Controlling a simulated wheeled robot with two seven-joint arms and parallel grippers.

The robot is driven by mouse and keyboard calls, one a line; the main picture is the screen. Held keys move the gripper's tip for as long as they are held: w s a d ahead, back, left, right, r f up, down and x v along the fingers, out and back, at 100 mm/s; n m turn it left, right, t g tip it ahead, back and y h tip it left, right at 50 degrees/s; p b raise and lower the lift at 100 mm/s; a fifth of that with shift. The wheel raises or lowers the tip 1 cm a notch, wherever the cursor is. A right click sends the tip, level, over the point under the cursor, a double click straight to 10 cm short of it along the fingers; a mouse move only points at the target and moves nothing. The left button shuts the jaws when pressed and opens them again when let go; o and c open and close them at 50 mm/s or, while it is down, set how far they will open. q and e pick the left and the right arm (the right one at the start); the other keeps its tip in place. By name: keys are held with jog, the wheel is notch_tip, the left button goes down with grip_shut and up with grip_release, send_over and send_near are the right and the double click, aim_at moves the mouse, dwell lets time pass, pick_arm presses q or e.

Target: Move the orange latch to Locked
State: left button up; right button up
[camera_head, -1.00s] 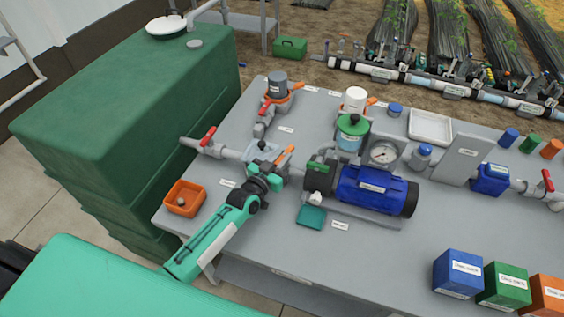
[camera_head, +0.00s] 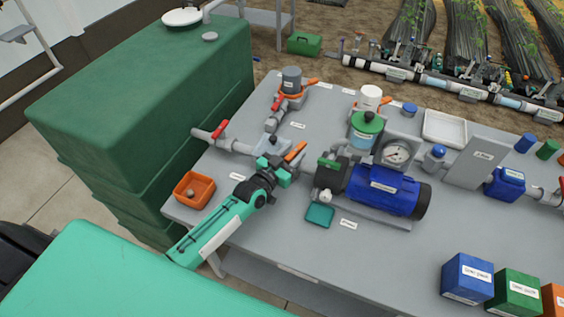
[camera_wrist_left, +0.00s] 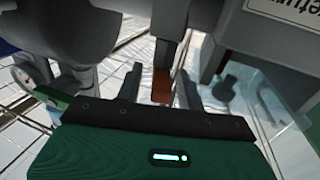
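An orange latch (camera_head: 296,151) sticks up at a slant from a grey valve fitting (camera_head: 268,144) on the pipe at the left of the bench. My left gripper (camera_head: 284,172) is at this fitting, just below the latch in the head view. In the left wrist view, two dark fingers (camera_wrist_left: 162,92) stand apart with an orange-brown piece (camera_wrist_left: 162,84) between them. Gaps show on both sides of that piece. I cannot read the latch's position marks. My right gripper is not in view.
The blue pump (camera_head: 385,188) and a green-topped filter (camera_head: 365,130) stand right of the gripper. An orange bin (camera_head: 194,190) and a red-handled valve (camera_head: 221,128) lie left. Other orange handles are on the grey-capped (camera_head: 291,78) and white-capped (camera_head: 371,98) units.

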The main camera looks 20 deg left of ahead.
pick_arm(q)
jog(key=b+v, duration=0.2)
jog(key=v, duration=1.1)
jog(key=shift+s+a, duration=0.15)
jog(key=shift+s, duration=0.1)
jog(key=shift+o, duration=0.2)
